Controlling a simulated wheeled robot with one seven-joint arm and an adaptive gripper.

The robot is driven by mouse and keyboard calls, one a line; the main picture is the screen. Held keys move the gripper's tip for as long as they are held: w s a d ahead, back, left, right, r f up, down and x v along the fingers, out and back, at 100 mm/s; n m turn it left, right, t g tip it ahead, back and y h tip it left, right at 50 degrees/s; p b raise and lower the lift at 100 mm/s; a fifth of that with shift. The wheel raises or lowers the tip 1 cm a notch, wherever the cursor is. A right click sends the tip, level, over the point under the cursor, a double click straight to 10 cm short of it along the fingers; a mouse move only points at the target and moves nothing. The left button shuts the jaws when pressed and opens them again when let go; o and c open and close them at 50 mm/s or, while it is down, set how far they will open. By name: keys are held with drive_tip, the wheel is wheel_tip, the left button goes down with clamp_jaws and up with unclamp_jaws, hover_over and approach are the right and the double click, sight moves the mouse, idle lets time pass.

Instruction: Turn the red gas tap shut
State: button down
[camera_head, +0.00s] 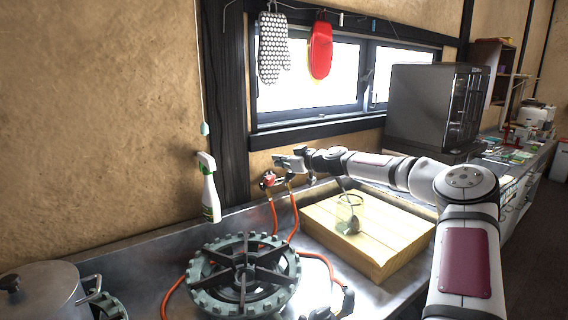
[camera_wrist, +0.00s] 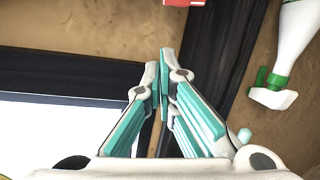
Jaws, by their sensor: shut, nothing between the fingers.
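The red gas tap (camera_head: 268,179) sits on the wall above the counter, with orange hoses running down from it. In the wrist view a red part, which looks like the tap (camera_wrist: 183,3), is cut off at the top edge, beyond the fingertips. My gripper (camera_head: 278,161) is just above and beside the tap in the head view. Its fingers show in the wrist view (camera_wrist: 165,56), with their tips together and nothing between them. I see a gap between fingertips and tap in the wrist view. The tap handle's angle is too small to tell.
A gas burner (camera_head: 243,275) and a pot (camera_head: 44,292) stand in front. A glass jar (camera_head: 349,214) stands on the wooden board (camera_head: 388,238) under my arm.

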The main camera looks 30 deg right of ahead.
sight(269, 180)
drive_tip(key=x, duration=0.6)
drive_tip(key=shift+w+a, duration=0.1)
drive_tip(key=shift+w, duration=0.05)
drive_tip(key=shift+s+d+f, duration=0.2)
drive_tip(key=shift+s+f, duration=0.1)
drive_tip(key=shift+s, duration=0.2)
drive_tip(key=shift+s+d+f, duration=0.2)
drive_tip(key=shift+s+f, duration=0.1)
drive_tip(key=shift+s, duration=0.15)
drive_tip(key=shift+s+d+f+p, duration=0.15)
drive_tip(key=shift+s+f+p, duration=0.2)
drive_tip(key=shift+s+f, duration=0.25)
drive_tip(key=shift+d, duration=0.1)
